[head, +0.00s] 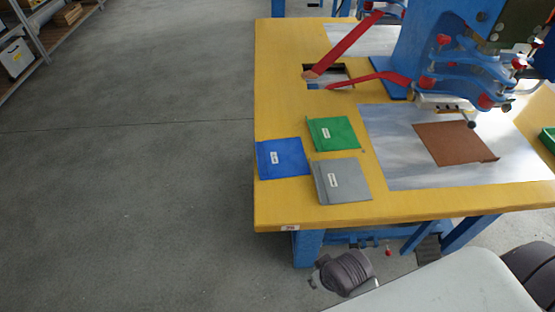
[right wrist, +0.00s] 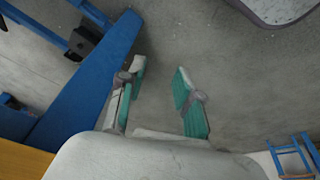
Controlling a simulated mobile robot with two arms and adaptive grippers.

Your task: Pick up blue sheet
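The blue sheet (head: 283,158) lies flat on the yellow table (head: 380,208) at its left edge in the head view. A white label is on it. A green sheet (head: 334,134) lies just to its upper right and a grey sheet (head: 341,181) to its lower right. My right gripper (right wrist: 160,78) is open and empty in the right wrist view, over the grey floor beside a blue table leg. The blue sheet is not in the right wrist view.
A blue welding machine (head: 425,45) with red-tipped levers stands at the back right of the table. A brown sheet (head: 455,143) lies on a metal plate (head: 390,150) before it. A rectangular opening (head: 330,75) is near the red levers. Open floor lies left of the table.

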